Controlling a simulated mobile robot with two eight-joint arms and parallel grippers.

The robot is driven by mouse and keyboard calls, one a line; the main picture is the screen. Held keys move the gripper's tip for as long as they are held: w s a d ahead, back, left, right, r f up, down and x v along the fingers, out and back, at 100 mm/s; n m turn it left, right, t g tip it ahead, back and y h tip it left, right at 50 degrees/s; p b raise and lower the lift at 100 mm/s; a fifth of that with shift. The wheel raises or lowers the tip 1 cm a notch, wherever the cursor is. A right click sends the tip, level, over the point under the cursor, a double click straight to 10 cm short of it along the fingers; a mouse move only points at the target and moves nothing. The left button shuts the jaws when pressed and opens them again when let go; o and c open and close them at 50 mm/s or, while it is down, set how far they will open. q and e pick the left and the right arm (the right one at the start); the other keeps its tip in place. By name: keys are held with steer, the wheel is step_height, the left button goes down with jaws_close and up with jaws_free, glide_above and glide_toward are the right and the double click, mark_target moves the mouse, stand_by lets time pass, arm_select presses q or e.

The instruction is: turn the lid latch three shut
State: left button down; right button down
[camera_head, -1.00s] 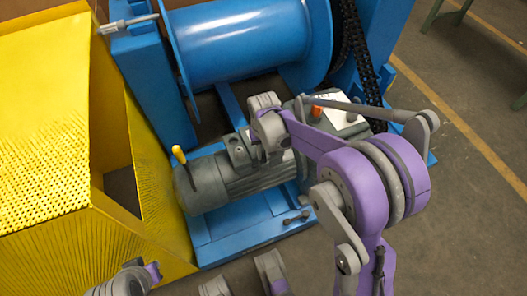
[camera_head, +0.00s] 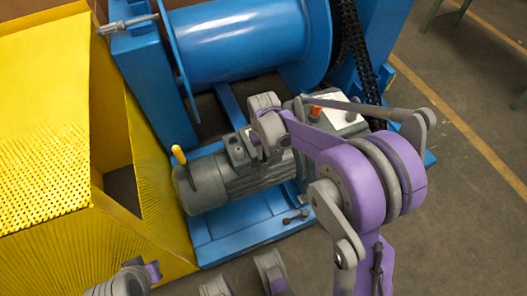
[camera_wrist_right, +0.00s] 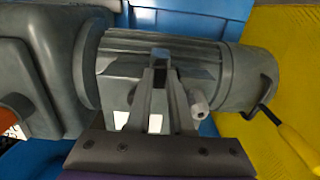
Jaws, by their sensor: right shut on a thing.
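My right gripper (camera_head: 241,150) reaches down to the top of the grey ribbed motor (camera_head: 262,178). In the right wrist view its two dark fingers (camera_wrist_right: 160,62) are close together over the box on the motor's side (camera_wrist_right: 118,92). They are shut on lid latch three, which is mostly hidden between them. A pale grey knob (camera_wrist_right: 198,106) sticks out just right of the fingers. I cannot make out the latch's angle.
A yellow perforated guard (camera_head: 45,150) stands at the left. The blue drum (camera_head: 245,40) and black chain (camera_head: 357,50) are behind the motor. A yellow-handled lever (camera_head: 179,155) rises at the motor's left end. A gearbox with an orange cap (camera_head: 315,112) is at its right.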

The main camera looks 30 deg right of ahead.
mark_target(264, 155)
steer(key=c, duration=0.8)
jaws_free()
arm_select(q)
step_height(264, 155, up, 3)
steer(key=p, duration=0.2)
steer(key=shift+s+r+p, duration=0.15)
steer(key=shift+p, duration=0.2)
arm_select(e)
step_height(264, 155, up, 11)
steer(key=s+a+t, duration=0.2)
steer(key=s, duration=0.9)
steer(key=s+a+t, duration=0.3)
steer(key=s, duration=0.8)
arm_select(q)
step_height(264, 155, up, 18)
steer(key=w+p, duration=0.2)
steer(key=p, duration=1.3)
steer(key=shift+t+p, duration=0.4)
arm_select(e)
step_height(264, 155, up, 18)
steer(key=w, duration=0.2)
steer(key=shift+w+d+f, duration=0.15)
steer(key=shift+w+d, duration=0.1)
steer(key=shift+w, duration=0.1)
